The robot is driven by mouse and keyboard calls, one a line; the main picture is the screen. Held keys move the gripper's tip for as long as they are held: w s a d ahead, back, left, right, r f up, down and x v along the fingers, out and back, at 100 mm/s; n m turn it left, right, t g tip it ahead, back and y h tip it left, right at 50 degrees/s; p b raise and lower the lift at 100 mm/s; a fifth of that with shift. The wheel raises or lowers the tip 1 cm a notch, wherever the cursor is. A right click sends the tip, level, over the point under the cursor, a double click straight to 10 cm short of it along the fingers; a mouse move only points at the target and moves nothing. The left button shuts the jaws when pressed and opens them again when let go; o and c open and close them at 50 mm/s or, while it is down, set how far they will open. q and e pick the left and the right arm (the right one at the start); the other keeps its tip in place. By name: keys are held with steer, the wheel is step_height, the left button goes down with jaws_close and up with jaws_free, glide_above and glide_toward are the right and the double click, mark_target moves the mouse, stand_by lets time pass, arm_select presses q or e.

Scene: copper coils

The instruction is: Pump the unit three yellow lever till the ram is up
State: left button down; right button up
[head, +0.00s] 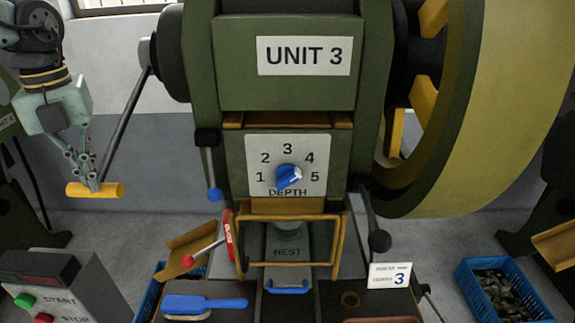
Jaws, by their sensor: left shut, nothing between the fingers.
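The yellow lever is a grey rod (125,122) running from a dark hub on the left side of the green unit 3 press (225,80) down to a yellow cylindrical grip (110,190). My left gripper (93,182) points down at this grip from above. Its fingers are shut with nothing between them, and the tips meet or overlap the grip's top; I cannot tell if they touch. The press has a "UNIT 3" sign (305,56). I cannot make out the ram's height clearly behind the yellow guard frame (340,245). My right gripper is not in view.
A depth dial (288,177), a blue-knobbed lever (215,194) and a red-knobbed lever (187,262) are on the press. A start/stop box (85,285) stands lower left. A blue brush (205,303) lies in front. A blue crate (462,275) sits at right.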

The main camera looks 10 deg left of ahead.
arm_select(q)
steer(key=shift+f, duration=0.1)
stand_by(0.4)
steer(key=shift+w+r+p, duration=0.1)
steer(key=shift+r+p, duration=0.4)
steer(key=shift+r, duration=0.15)
step_height(320, 180, up, 6)
steer(key=p, duration=0.4)
steer(key=shift+p, duration=0.35)
steer(key=shift+f, duration=0.1)
